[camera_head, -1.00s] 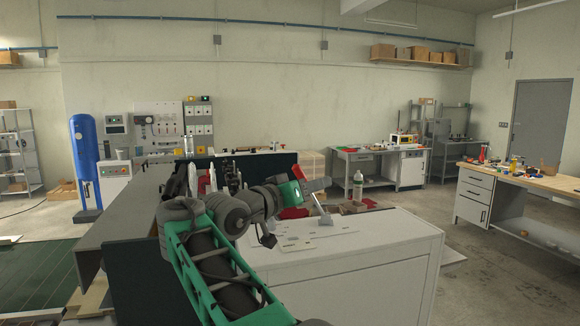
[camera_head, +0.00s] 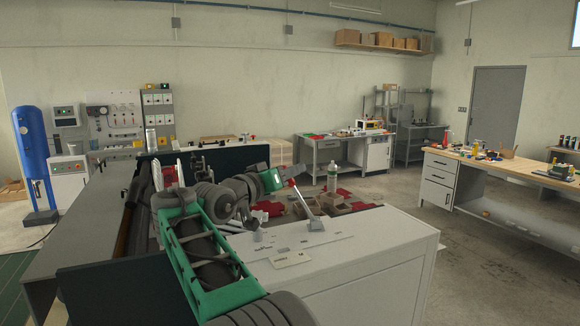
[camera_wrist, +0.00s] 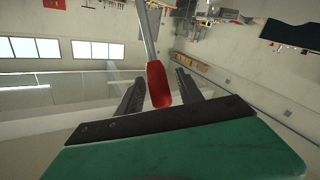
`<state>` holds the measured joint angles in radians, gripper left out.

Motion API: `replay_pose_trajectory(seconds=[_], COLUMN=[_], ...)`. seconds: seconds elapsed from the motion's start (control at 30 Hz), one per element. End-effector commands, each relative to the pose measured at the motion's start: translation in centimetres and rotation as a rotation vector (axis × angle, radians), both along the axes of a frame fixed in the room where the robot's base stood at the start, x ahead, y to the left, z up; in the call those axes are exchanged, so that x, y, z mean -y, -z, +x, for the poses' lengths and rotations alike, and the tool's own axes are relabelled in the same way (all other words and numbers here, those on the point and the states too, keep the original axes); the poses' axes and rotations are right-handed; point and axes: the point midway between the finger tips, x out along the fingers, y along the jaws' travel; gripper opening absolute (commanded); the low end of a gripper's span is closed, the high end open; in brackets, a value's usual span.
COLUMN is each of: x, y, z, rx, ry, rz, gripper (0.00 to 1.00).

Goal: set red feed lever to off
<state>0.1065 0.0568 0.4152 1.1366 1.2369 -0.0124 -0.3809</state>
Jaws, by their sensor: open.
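The red feed lever is a pale metal shaft (camera_head: 304,203) with a red grip (camera_head: 292,183), rising from a small grey base on the white cabinet top (camera_head: 370,240). The shaft leans up and to the left in the head view. My gripper (camera_head: 287,179) is at the grip end of the lever. In the wrist view the red grip (camera_wrist: 157,86) sits between the two dark, spread fingers of my gripper (camera_wrist: 158,88), with a gap visible on both sides. The fingertips are mostly hidden in the head view.
Small labels lie flat on the cabinet top around the lever base. Behind it are open cardboard boxes (camera_head: 335,207), red pieces and a clear bottle (camera_head: 332,177). A dark panel (camera_head: 215,158) stands behind my arm. The right part of the cabinet top is clear.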

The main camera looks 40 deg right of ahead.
Motion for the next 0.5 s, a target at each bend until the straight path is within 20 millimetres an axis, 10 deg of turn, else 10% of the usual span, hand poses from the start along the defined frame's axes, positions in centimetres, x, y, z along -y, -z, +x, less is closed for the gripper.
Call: replay_pose_trajectory(seconds=[0.5], x=[1.12], y=[0.05], z=[0.37], rx=[0.0], ry=[-0.003], rz=[0.0], gripper=[0.31])
